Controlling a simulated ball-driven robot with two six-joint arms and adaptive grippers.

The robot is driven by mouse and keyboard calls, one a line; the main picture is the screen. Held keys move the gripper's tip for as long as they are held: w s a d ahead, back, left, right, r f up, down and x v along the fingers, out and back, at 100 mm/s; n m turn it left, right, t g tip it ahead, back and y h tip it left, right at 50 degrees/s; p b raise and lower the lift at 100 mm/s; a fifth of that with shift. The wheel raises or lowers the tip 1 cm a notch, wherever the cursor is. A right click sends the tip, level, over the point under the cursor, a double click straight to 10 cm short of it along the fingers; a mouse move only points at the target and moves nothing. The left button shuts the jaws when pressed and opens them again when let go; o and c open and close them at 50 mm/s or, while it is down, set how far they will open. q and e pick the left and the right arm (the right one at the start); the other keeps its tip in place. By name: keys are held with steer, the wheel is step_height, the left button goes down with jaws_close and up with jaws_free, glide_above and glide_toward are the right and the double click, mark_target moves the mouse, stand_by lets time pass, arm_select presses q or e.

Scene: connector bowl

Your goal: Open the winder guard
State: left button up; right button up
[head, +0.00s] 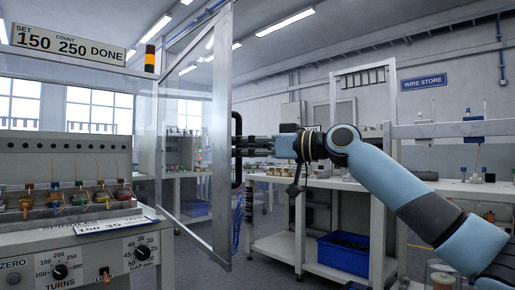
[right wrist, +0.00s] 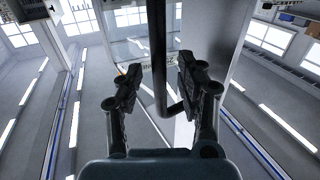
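The winder guard (head: 222,130) is a clear panel in a pale metal frame. In the head view it stands upright, angled out to the right of the winder (head: 65,165), whose front row of coils shows uncovered. A black bar handle (head: 237,125) is on the guard's right edge. My right gripper (head: 240,147) is at this handle, reaching in from the right. In the right wrist view the handle (right wrist: 158,60) runs between the two fingers of my right gripper (right wrist: 158,80), with a gap visible on each side. My left gripper is not in view.
The winder's control panel with knobs (head: 60,271) is at lower left, under a sign reading DONE (head: 70,42). A workbench (head: 275,248) with a blue bin (head: 343,252) stands behind my right arm. Floor shows between guard and bench.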

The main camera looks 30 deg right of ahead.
steer(key=shift+v, duration=2.9)
